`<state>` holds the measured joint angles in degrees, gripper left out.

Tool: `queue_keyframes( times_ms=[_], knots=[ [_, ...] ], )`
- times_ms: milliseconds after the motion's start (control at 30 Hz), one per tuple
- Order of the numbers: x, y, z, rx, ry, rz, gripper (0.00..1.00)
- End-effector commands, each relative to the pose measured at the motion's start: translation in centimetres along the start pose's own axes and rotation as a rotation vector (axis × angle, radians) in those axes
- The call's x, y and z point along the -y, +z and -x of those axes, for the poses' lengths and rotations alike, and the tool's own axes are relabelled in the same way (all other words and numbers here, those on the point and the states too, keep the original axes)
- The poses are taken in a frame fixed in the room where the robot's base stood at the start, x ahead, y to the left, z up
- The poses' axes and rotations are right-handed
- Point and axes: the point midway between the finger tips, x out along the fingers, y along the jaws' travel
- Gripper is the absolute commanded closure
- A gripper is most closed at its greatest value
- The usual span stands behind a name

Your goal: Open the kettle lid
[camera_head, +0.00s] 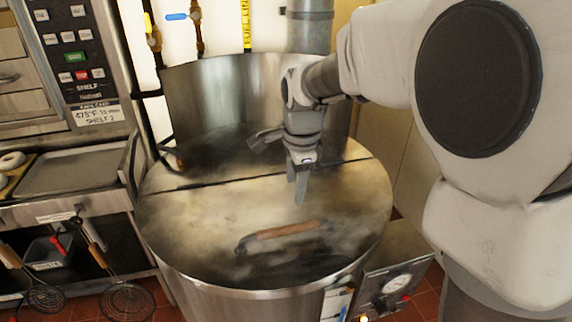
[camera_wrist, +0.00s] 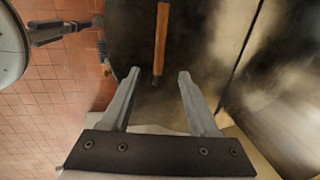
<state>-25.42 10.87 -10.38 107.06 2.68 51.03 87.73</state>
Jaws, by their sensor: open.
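The kettle (camera_head: 250,292) is a large round steel drum in the middle of the head view. Its lid (camera_head: 195,222) lies flat across the top, with a seam between front and rear parts. A wooden bar handle (camera_head: 287,231) on dark mounts sits on the front part; it also shows in the wrist view (camera_wrist: 161,38). My gripper (camera_head: 300,188) points down above the lid, behind the handle in the head view. In the wrist view my gripper (camera_wrist: 157,74) is open and empty, with the handle beyond the fingertips, lined up with the gap between them. Haze blurs the lid surface.
A tall curved steel wall (camera_head: 215,110) rises behind the lid. A counter with a tray (camera_head: 75,170) and hanging wire skimmers (camera_head: 127,300) is at left. Red tile floor (camera_wrist: 45,110) shows beside the kettle.

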Motion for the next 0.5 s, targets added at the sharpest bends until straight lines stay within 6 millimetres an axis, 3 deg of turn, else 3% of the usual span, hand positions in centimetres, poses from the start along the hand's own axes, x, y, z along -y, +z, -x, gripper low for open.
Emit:
queue_keyframes(
  times_ms=[167, 500],
  knots=[
    [0.0, 0.0, -1.8, -0.001, 0.004, -0.005, 0.39],
    [-0.1, 0.0, -9.0, -0.001, 0.005, -0.003, 0.39]
  ],
)
